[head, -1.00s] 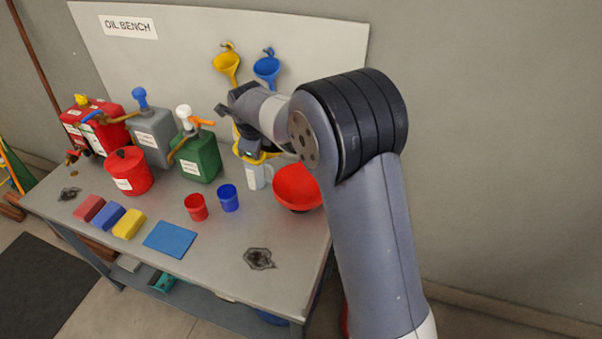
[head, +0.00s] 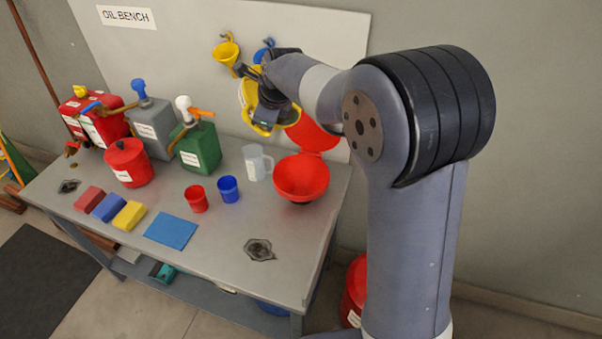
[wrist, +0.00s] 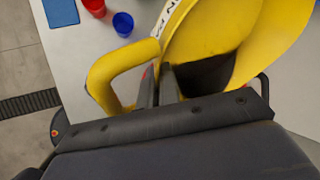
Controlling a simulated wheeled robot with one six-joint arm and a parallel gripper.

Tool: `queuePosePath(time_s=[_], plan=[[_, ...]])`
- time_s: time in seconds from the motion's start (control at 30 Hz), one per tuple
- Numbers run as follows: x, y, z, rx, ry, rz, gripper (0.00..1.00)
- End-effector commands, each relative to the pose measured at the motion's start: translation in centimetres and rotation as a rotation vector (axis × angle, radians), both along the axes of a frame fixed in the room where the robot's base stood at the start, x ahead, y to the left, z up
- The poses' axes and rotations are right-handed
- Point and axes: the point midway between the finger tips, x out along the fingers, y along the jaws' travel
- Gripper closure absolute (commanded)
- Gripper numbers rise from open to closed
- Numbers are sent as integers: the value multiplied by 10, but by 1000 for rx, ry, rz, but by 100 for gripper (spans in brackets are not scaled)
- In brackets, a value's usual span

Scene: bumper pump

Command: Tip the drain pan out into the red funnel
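The yellow drain pan (head: 262,127) is held up off the bench in the head view, partly hidden by my gripper (head: 268,95). In the wrist view my gripper (wrist: 157,88) is shut on the pan's looped yellow handle (wrist: 105,72). The pan's wide yellow bowl (wrist: 275,45) opens beside the fingers, with a dark patch low inside that looks like oil or shadow. The wide red funnel (head: 300,180) stands at the bench's right end, below and right of the pan. The pan is apart from it.
A clear jug (head: 257,163), red cup (head: 196,199) and blue cup (head: 228,189) stand left of the funnel. A red shape (head: 314,132) shows behind my arm, partly hidden. Pump cans, including a green one (head: 199,147), line the back. The bench front right is mostly clear.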

Motion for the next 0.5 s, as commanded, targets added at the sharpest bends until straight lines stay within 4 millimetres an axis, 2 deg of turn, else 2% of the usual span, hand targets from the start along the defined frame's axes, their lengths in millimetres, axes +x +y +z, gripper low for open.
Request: queuePosePath(time_s=[0.17, 0.5], plan=[[-1, -6, 22, 53, -23, -1, 100], [-3, -8, 24, 108, -41, 6, 100]])
